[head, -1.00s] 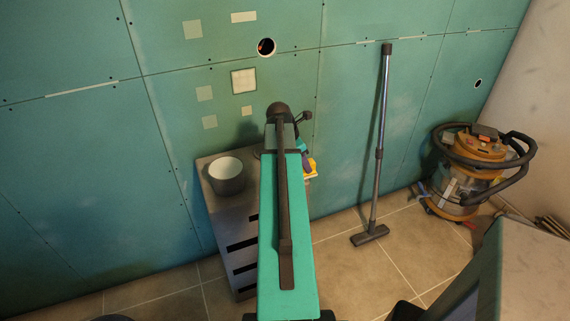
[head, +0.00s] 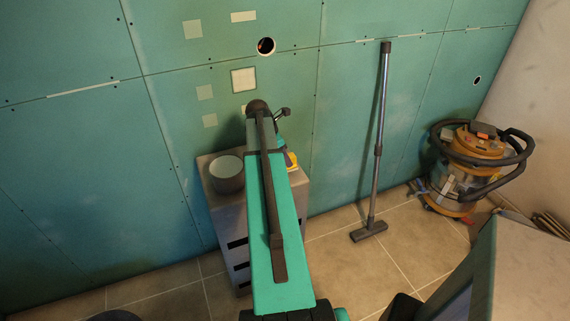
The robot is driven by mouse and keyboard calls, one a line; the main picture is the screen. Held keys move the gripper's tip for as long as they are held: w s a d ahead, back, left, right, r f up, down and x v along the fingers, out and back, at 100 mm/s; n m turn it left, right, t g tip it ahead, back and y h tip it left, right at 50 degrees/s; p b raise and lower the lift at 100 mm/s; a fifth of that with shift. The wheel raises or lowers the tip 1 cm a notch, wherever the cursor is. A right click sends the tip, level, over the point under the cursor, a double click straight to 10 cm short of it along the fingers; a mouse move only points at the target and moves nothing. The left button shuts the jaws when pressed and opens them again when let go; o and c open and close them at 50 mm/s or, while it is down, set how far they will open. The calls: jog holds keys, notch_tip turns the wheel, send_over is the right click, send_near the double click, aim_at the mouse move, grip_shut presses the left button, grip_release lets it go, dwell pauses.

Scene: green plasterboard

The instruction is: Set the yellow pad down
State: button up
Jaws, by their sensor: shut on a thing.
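The yellow pad (head: 292,158) shows as a small yellow patch with a pale underside, just right of my arm. It is over the right part of the grey cabinet's top (head: 293,181); I cannot tell whether it touches the top. My gripper (head: 288,151) is shut on the pad, and my teal arm hides most of both.
A grey bucket (head: 226,175) stands on the cabinet's left part. A vacuum tube with floor head (head: 378,150) leans on the green wall (head: 350,110). An orange vacuum cleaner (head: 470,165) stands at right. Tiled floor (head: 335,250) between is clear.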

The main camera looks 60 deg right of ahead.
jog(key=shift+f+p, duration=0.6)
jog(key=shift+f, duration=0.95)
jog(key=shift+f, duration=0.1)
jog(key=o, duration=0.9)
jog(key=shift+b+v, duration=1.25)
jog(key=shift+v, duration=4.85)
jog(key=shift+s+d, duration=0.1)
jog(key=shift+s, duration=0.05)
